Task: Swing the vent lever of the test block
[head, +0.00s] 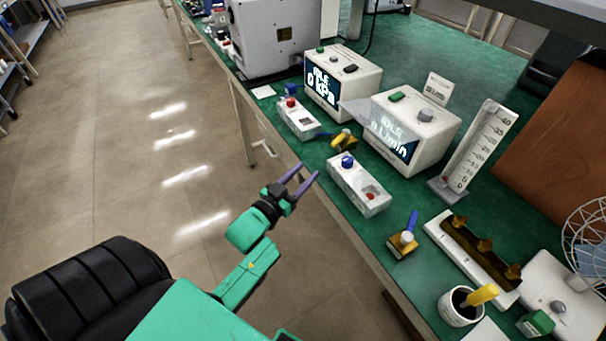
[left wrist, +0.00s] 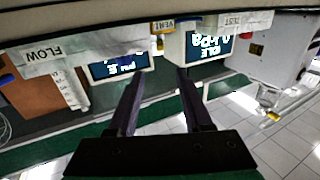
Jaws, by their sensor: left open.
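A white block (head: 299,119) with a red knob stands near the table's front edge; in the left wrist view a block labelled TEST (left wrist: 230,22) shows at the top. A yellow lever piece (head: 344,139) sits just right of it, and the label VENT shows beside a yellow part (left wrist: 163,26) in the left wrist view. I cannot make out the lever's exact angle. My left gripper (head: 300,180) is open and empty, off the table's front edge, apart from the blocks. Its two fingers also show in the left wrist view (left wrist: 158,85). My right gripper is not in view.
A second white block (head: 358,186), a brass valve with a blue lever (head: 404,240), and a cup (head: 458,307) line the green table's front. Two display units (head: 340,85) (head: 412,130) stand behind. A graduated tube stand (head: 480,150) is at the right.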

